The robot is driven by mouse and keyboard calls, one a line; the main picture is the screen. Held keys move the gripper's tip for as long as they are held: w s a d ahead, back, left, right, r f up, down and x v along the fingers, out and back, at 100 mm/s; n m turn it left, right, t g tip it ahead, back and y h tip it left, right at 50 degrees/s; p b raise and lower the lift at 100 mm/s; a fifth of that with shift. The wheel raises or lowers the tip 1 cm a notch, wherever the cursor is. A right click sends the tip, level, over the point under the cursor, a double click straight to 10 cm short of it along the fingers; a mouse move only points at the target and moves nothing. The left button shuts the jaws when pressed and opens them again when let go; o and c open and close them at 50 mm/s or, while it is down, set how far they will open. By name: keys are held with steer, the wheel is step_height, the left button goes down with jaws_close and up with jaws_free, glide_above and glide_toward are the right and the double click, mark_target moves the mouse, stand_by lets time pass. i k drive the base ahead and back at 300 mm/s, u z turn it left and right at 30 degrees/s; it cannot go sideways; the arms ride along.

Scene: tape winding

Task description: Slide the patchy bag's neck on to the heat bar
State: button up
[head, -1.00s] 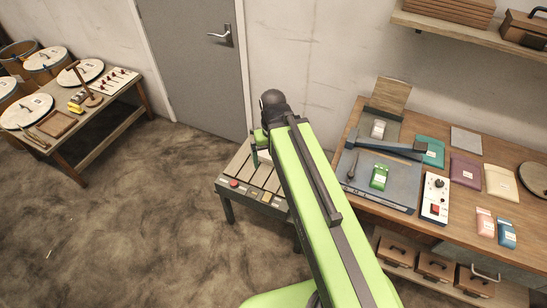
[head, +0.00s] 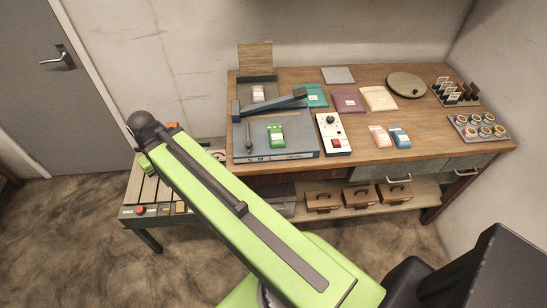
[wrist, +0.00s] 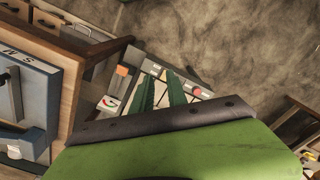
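Several small bags lie on the wooden workbench: a green bag (head: 276,134) on the grey sealer plate (head: 300,153), and teal (head: 317,96), purple (head: 348,101), cream (head: 379,98), pink (head: 380,136) and blue (head: 399,137) ones to its right. I cannot tell which is patchy. A dark blue-grey bar (head: 272,104), which looks like the heat bar, lies slanted across the plate behind the green bag. My gripper (wrist: 161,92) is open and empty, its two dark green fingers apart above the slatted side table; in the head view my arm mostly hides it.
The low slatted table (head: 145,190) with a red button stands left of the workbench (head: 440,140). A white control box (head: 334,134) sits beside the plate. Racks of jars (head: 478,128) and cards (head: 455,92) are at the right. The floor in front is clear.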

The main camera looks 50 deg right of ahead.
mark_target(276, 138)
steer(key=u, duration=0.15)
steer(key=k, duration=0.55)
steer(key=z, duration=2)
steer(key=k, duration=1.3)
steer(key=u, duration=2.35)
steer(key=i, duration=1)
steer(key=z, duration=0.05)
